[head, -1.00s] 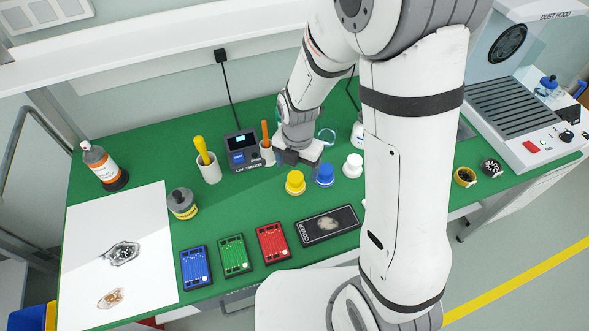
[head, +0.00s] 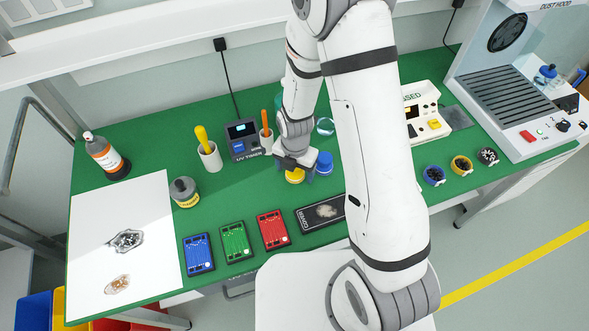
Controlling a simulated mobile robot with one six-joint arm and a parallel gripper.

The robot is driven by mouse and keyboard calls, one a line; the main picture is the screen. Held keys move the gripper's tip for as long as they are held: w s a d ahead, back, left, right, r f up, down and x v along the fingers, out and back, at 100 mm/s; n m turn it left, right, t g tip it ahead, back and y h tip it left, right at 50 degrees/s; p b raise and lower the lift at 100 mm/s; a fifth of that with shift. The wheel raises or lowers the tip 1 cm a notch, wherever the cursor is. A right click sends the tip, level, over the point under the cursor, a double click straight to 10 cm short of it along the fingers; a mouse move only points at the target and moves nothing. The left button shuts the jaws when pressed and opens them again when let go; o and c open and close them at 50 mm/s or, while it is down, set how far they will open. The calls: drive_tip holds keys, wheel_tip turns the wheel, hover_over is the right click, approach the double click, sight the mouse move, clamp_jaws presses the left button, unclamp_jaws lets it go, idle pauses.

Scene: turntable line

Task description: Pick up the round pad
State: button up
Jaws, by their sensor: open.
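A short round yellow piece (head: 294,177) and a short round blue piece (head: 324,166) stand side by side on the green bench top (head: 230,195). I cannot tell for certain which thing is the round pad. My gripper (head: 295,165) points down at the yellow piece and covers its top and back. Its jaws are open. Whether the fingers touch the yellow piece is hidden. The blue piece is just right of the gripper. My arm hides the area farther right.
Left of my gripper are an orange-handled tool in a cup (head: 266,139), a UV timer (head: 242,141) and a cup with a yellow tool (head: 209,156). In front lie a black box (head: 318,213) and red, green and blue boards (head: 272,230). Small round cups (head: 434,176) stand right.

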drive_tip(key=shift+c, duration=0.5)
drive_tip(key=c, duration=1)
drive_tip(key=shift+o, duration=0.2)
drive_tip(key=shift+r, duration=0.1)
wheel_tip(320, 180, up, 10)
drive_tip(key=shift+f+b, duration=0.1)
drive_tip(key=shift+b, duration=0.7)
